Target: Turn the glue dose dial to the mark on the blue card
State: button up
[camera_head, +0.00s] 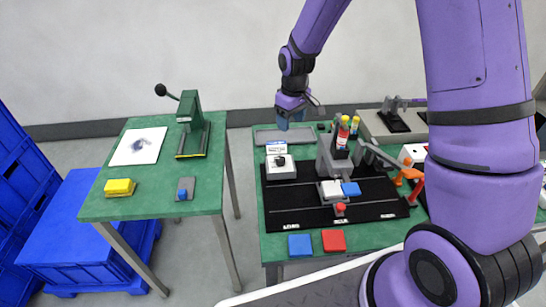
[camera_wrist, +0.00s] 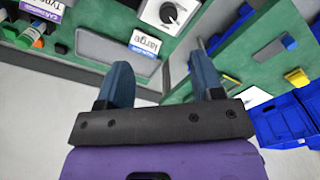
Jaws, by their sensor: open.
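The dose dial is a black knob (camera_head: 281,161) on a white box (camera_head: 281,171) at the left of the right-hand bench; the knob (camera_wrist: 169,14) also shows at the top of the wrist view. Its exact setting is too small to read. A white card with a blue band (camera_head: 276,148) stands behind the box; in the wrist view the card (camera_wrist: 146,42) reads "large". My gripper (camera_head: 284,122) is above the back left of this bench, behind the card and apart from the dial. Its two blue fingers (camera_wrist: 160,64) are spread, with nothing held between them.
A grey tray (camera_head: 270,136) lies below my gripper. Blue (camera_head: 300,245) and red (camera_head: 334,240) squares lie at the front. A gap separates the left table (camera_head: 150,195).

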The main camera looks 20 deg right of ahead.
send_near(281, 159)
jog(key=shift+n, duration=0.3)
notch_tip(281, 159, down, 9)
jog(key=shift+w+a+f, duration=0.1)
jog(key=shift+w+f, duration=0.05)
jog(key=shift+f, duration=0.05)
jog(key=shift+c, duration=0.4)
jog(key=c, duration=0.8)
jog(key=shift+c, duration=0.2)
jog(key=m, duration=0.9)
jog(key=shift+m, duration=0.4)
